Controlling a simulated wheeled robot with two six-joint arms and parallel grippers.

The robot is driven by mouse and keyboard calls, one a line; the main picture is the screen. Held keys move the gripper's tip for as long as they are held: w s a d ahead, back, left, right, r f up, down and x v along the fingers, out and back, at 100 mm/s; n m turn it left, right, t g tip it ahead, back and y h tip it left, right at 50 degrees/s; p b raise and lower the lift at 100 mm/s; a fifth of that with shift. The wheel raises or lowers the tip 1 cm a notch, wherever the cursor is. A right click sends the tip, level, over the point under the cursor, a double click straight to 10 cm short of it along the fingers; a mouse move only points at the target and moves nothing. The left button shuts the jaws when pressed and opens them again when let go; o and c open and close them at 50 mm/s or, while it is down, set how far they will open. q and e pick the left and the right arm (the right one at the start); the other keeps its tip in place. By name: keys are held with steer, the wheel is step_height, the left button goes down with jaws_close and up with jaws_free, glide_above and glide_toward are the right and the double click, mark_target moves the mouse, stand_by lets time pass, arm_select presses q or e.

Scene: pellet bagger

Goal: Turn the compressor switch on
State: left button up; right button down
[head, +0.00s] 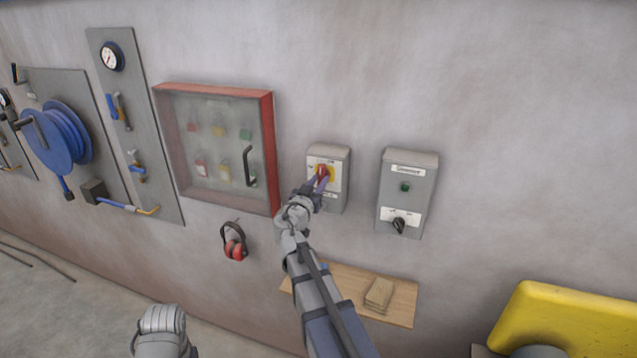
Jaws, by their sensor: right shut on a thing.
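A grey box with a red and yellow rotary switch (328,153) hangs on the wall, right of the red-framed cabinet. My right gripper (321,181) is at its front, shut on the red switch handle (321,170), and partly hides the switch face. To its right is a taller grey control box (395,205) with a green button or lamp (405,187) and a black rotary knob (398,226). Its label looks like "Compressor" but is too small to read surely. The knob is untouched.
A glass-fronted cabinet (272,120) with a black handle is on the left. A wooden shelf (402,309) holds a small brown stack (379,294). A yellow object (570,315) stands lower right. The upper right wall is bare.

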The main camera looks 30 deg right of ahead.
steer(key=c, duration=0.7)
jaws_free()
steer(key=v, duration=0.8)
